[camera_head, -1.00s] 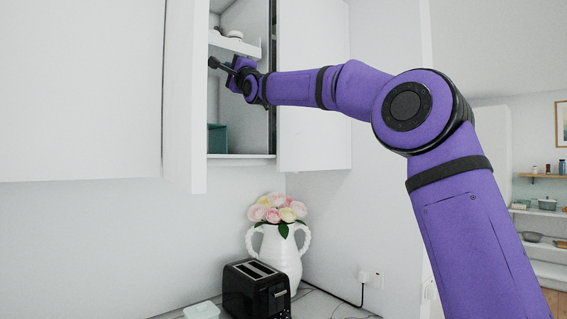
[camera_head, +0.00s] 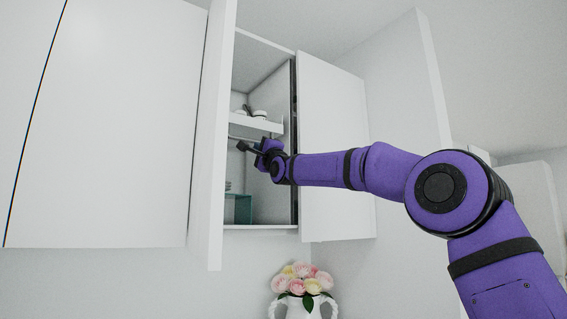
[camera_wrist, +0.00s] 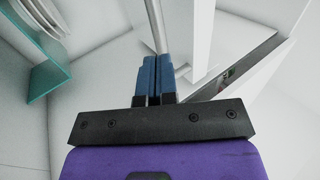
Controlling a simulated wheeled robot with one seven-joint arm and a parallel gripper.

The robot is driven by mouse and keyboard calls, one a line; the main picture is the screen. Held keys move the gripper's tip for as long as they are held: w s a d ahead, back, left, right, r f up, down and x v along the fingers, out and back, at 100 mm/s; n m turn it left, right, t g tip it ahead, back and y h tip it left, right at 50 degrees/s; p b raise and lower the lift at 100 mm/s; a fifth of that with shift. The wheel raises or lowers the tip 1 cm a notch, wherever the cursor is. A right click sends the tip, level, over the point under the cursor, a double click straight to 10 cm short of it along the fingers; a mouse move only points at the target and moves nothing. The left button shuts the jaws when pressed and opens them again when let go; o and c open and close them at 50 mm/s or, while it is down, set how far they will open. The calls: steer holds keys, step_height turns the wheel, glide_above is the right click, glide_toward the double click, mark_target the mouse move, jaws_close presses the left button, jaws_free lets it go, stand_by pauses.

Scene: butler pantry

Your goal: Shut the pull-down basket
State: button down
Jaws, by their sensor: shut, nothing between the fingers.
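The pull-down basket is a white tray-like shelf (camera_head: 262,125) with small dishes on it, inside the open wall cabinet. A thin metal bar (camera_head: 240,138) runs just under it; in the wrist view the bar (camera_wrist: 154,25) runs up and away from my fingertips. My gripper (camera_head: 243,147) is inside the cabinet opening, just below the basket's front. In the wrist view my gripper's blue fingers (camera_wrist: 156,72) are together and empty, close to the bar. I cannot tell whether they touch it.
The cabinet's left door (camera_head: 213,150) and right door (camera_head: 335,150) stand open on either side of my arm. A teal-edged glass piece (camera_head: 238,209) and stacked plates (camera_wrist: 40,16) are on the lower shelf. A flower vase (camera_head: 304,301) stands below.

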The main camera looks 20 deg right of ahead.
steer(key=v, duration=1)
steer(key=shift+f, duration=0.2)
steer(key=s+d+f+n+g+h, duration=0.2)
steer(key=s+f+g, duration=0.4)
steer(key=s+f, duration=0.7)
steer(key=s+d+f+n+g+h, duration=0.3)
steer(key=s+d+f+n+g, duration=0.2)
steer(key=s+f, duration=0.9)
steer(key=s+d+f+n+g+h, duration=0.2)
steer(key=s+d+f+n+g, duration=0.2)
steer(key=s+f, duration=0.9)
steer(key=s+n+g, duration=0.3)
steer(key=s, duration=0.1)
steer(key=shift+s+d+f+h, duration=0.15)
steer(key=shift+s+f+h, duration=0.05)
steer(key=shift+s+h, duration=0.15)
